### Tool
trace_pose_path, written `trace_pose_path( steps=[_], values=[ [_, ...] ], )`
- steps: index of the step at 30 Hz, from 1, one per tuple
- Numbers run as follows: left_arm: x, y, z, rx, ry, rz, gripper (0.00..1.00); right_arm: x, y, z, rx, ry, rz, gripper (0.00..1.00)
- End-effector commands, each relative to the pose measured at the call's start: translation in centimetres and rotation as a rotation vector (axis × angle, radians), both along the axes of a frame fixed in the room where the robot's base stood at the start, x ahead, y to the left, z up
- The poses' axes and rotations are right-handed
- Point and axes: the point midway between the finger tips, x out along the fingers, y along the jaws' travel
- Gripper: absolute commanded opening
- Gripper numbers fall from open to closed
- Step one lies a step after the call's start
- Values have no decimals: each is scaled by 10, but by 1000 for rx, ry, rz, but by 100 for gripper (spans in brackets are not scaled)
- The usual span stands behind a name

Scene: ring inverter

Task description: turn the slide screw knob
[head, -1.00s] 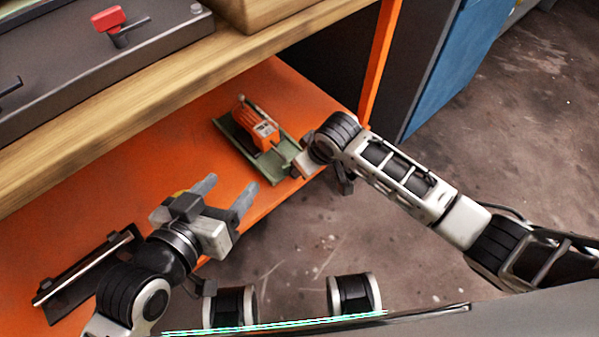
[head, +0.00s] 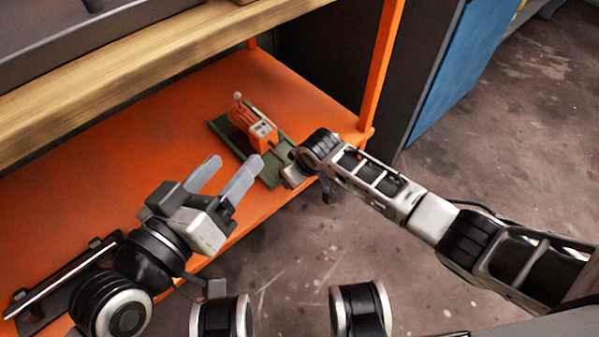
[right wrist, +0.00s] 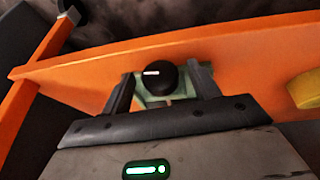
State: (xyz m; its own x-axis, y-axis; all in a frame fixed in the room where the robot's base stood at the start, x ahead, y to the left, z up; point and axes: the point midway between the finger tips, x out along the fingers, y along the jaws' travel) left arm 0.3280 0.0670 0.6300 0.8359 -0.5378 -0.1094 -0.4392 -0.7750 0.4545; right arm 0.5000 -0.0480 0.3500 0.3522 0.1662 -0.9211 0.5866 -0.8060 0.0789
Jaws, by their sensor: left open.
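The ring inverter, an orange body (head: 252,122) on a green base (head: 225,132), stands on the orange shelf. In the right wrist view its round black slide screw knob (right wrist: 165,78) has a white mark pointing left. My right gripper (right wrist: 162,84) has its fingers apart, one on each side of the knob, with a gap visible on the left and a smaller one on the right. In the head view this gripper (head: 294,174) is at the near end of the base and hides the knob. My left gripper (head: 224,170) is open and empty, left of the base.
The orange shelf (head: 120,155) has free room to the left of the inverter. A wooden tabletop (head: 150,75) overhangs it, and an orange post (head: 379,70) stands at the right. A dark rail-like fixture (head: 65,285) lies at the lower left.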

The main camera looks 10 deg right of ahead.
Motion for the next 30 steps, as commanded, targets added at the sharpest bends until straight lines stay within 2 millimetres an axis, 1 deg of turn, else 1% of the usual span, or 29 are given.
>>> trace_pose_path(
  steps=[1, 4, 5, 11, 17, 23, 30],
  values=[
    [0, 0, 0, 0, 0, 0, 62, 0, 0, 0, 0, 0, 0, 48],
    [0, 0, 0, 1, 0, 1, 62, 0, 0, 0, 0, 0, 0, 20],
    [0, 0, 0, 1, 0, 1, 62, 0, 0, 0, 0, 0, 0, 17],
    [0, 0, 0, 2, 0, 2, 62, 0, 0, 0, 6, 5, 0, 17],
    [1, 1, 3, 15, -3, 3, 62, 1, -1, 1, 57, 41, -3, 17],
    [1, 1, 1, 31, -1, 6, 62, 2, -4, 0, 162, 119, -5, 17],
    [0, 0, -10, -1, 11, -2, 62, 4, -6, -4, 311, 226, -4, 17]
  ],
)
